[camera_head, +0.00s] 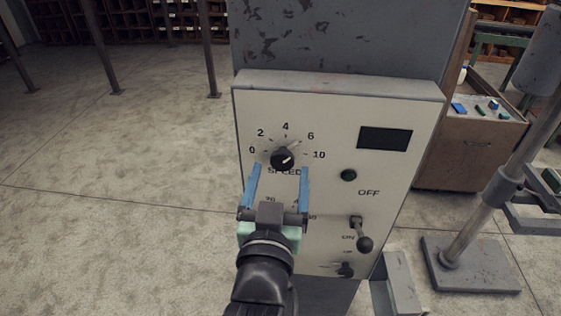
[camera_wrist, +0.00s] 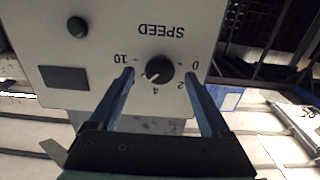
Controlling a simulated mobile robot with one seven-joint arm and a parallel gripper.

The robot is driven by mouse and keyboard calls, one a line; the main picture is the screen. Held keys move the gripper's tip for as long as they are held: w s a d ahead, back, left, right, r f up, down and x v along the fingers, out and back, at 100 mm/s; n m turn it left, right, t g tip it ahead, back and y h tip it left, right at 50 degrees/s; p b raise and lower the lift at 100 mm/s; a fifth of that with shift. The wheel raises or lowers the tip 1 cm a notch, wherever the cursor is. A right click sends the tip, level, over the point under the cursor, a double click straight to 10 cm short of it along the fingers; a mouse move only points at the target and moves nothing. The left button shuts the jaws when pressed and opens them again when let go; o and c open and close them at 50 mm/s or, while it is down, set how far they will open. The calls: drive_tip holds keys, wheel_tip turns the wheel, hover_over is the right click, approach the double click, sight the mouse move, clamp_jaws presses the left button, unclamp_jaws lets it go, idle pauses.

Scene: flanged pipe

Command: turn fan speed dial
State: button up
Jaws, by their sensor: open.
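The speed dial (camera_head: 283,158) is a round black knob with a pale pointer line, on a cream control panel (camera_head: 330,110). The numbers 0 to 10 ring it, with the word SPEED below. In the head view the pointer line lies toward the upper right; its exact number is hard to read. My gripper (camera_head: 279,172) is open, its two blue fingers pointing at the panel just below the dial. In the wrist view the dial (camera_wrist: 159,69) appears upside down between the fingertips (camera_wrist: 160,76), with a gap on each side. I cannot tell how far the tips are from the panel.
A wooden cabinet (camera_head: 455,150) and a metal stand (camera_head: 470,265) are to the right. Open floor (camera_head: 110,180) lies left.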

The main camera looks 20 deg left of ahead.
drive_tip(key=shift+x, duration=0.95)
clamp_jaws()
